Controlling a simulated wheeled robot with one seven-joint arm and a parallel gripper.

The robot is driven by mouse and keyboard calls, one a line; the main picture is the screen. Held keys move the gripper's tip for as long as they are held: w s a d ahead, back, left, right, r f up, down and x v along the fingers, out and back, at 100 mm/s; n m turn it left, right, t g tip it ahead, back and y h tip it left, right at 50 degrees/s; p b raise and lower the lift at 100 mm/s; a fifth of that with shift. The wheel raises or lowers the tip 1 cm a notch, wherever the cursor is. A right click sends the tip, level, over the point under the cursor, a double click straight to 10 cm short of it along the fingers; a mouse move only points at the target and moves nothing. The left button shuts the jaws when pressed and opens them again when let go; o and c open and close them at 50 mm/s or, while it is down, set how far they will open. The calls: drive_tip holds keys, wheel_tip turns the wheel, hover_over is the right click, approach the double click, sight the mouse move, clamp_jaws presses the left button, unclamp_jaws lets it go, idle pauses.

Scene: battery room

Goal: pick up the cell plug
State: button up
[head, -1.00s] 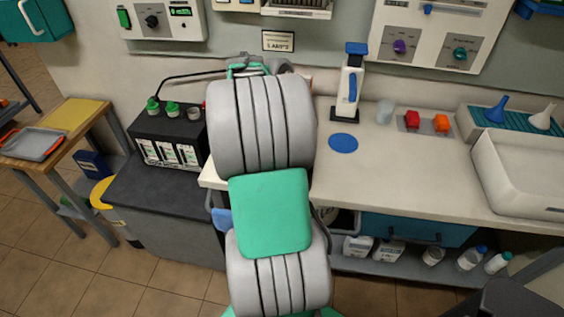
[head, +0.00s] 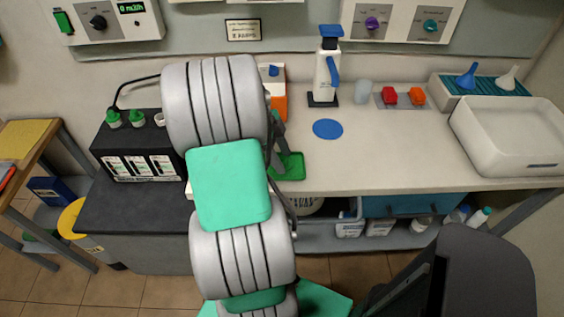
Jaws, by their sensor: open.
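The black battery (head: 135,150) stands on a dark stand at the left. Two green cell plugs (head: 125,118) sit on its top, and a pale round fitting (head: 160,119) is to their right. A shallow green tray (head: 291,167) lies on the bench, just right of my arm. I cannot make out a loose cell plug in it. My gripper (head: 279,138) is mostly hidden behind my arm. Only dark grey parts of it show, over the tray's left side. Its fingertips and any contact with the tray cannot be made out clearly.
Right of the tray are a blue disc (head: 328,129), a white bottle with blue top (head: 326,75), red and orange blocks (head: 403,96) and a white basin (head: 515,135). An orange-and-white container (head: 277,92) stands behind my arm. The front bench middle is clear.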

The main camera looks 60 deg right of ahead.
drive_tip(key=shift+s+f, duration=0.1)
drive_tip(key=shift+f, duration=0.25)
drive_tip(key=c, duration=1)
drive_tip(key=shift+o, duration=0.2)
drive_tip(key=shift+r, duration=0.15)
